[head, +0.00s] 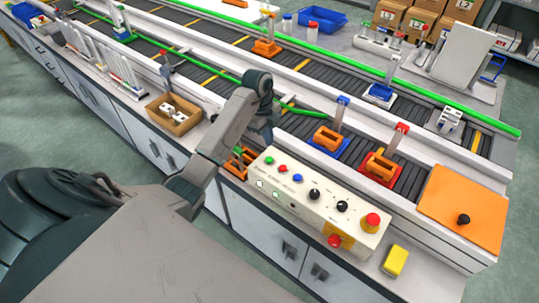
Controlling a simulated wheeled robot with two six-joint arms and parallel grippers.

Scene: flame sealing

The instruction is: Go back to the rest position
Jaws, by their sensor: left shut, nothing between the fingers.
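My left arm comes in from the lower left and reaches over the bench. Its dark left gripper (267,131) hangs beyond the forearm, over the near edge of the conveyor, partly hidden by the arm. It is shut with nothing seen in it. A white control box (318,197) with coloured buttons, black knobs and a red mushroom button stands on the bench to the right of the gripper. My right gripper is not in view.
An orange block sits on a blue base (329,141), another on a red base (380,168), both on the conveyor. A cardboard box (172,115) with white parts stands left of my arm. An orange plate (463,207) and a yellow block (395,260) lie at the right.

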